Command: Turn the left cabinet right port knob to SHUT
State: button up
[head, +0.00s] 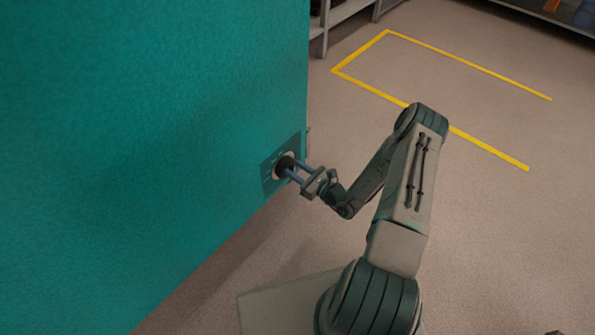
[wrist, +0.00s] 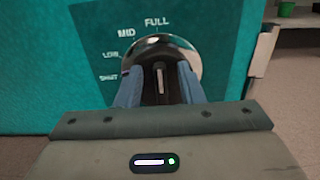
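The dark round port knob (head: 285,164) sits on a small panel (head: 268,176) low on the teal cabinet face, near its right edge. In the wrist view the knob (wrist: 159,82) has a pale pointer line aimed up toward FULL. The labels SHUT, LOW, MID and FULL run in an arc from left to top around a shiny round plate (wrist: 187,52). My gripper (head: 289,170) reaches the knob from the right. Its two blue fingers (wrist: 160,88) lie along both sides of the knob and appear closed on it. The fingers hide the knob's lower sides.
The teal cabinet (head: 130,130) fills the left of the head view. Open floor with a yellow marked outline (head: 460,52) lies to the right. Grey shelving (head: 345,12) stands at the back. In the wrist view a green pot (wrist: 286,9) stands at the upper right.

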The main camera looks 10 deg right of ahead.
aim_at(285, 175)
grip_shut()
jog(key=n, duration=0.1)
jog(key=n+p, duration=0.1)
jog(key=n, duration=0.1)
jog(key=shift+s+a+p, duration=0.25)
jog(key=shift+a+p, duration=0.05)
jog(key=shift+p, duration=0.05)
jog(key=shift+s+a+f+n+p, duration=0.35)
jog(key=shift+n+p, duration=0.6)
jog(key=shift+n, duration=1.55)
jog(key=shift+s+a+f+n+p, duration=0.15)
jog(key=shift+f+n+p, duration=0.6)
jog(key=shift+n, duration=1.75)
jog(key=shift+s+a+f+n+p, duration=0.1)
jog(key=shift+a+f+n+p, duration=0.15)
jog(key=shift+n+p, duration=1.6)
jog(key=shift+n+b, duration=0.7)
jog(key=shift+n, duration=0.05)
